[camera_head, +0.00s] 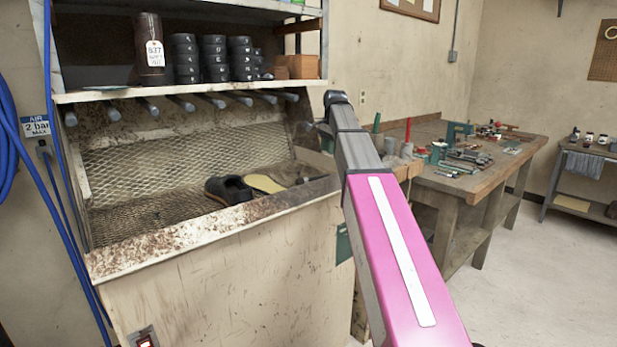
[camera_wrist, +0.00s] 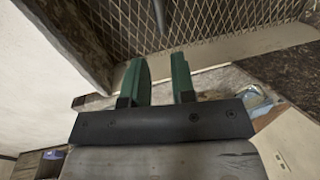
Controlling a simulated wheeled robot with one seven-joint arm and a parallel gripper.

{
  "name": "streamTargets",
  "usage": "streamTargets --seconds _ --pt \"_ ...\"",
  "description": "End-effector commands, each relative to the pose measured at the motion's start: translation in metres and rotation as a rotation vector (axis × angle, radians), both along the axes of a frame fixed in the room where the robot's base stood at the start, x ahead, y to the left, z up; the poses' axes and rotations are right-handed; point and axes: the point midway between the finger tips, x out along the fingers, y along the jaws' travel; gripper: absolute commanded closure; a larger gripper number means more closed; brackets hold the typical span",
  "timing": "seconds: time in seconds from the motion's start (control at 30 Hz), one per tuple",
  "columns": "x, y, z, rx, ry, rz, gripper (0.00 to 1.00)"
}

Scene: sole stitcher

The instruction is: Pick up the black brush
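I cannot pick out the black brush for certain in either view. My gripper (camera_wrist: 159,64) shows in the wrist view, its two green fingers apart with nothing between them. Beyond the fingers are a pale ledge and diamond mesh. In the head view my arm reaches up in front of the right end of the cabinet, and the gripper is hidden or cannot be told apart there. A black shoe (camera_head: 228,190) and a tan sole (camera_head: 264,184) lie in the mesh-backed cabinet (camera_head: 170,237).
A wooden workbench (camera_head: 463,183) with many tools stands right. Blue hoses hang at left. The floor at right is clear.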

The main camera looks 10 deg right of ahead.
Motion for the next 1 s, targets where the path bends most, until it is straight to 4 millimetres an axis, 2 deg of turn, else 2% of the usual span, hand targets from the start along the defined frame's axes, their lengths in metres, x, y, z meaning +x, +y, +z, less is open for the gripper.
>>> streamTargets --seconds 0.4,0.67,0.9,1.0 --pt "0.006 0.004 -0.05 -0.001 0.001 0.0 0.76" --pt "0.01 0.004 -0.066 0.0 0.0 0.0 0.76" --pt "0.016 0.006 -0.098 0.0 0.0 0.0 0.76" --pt "0.017 0.006 -0.105 -0.001 0.001 0.0 0.76"
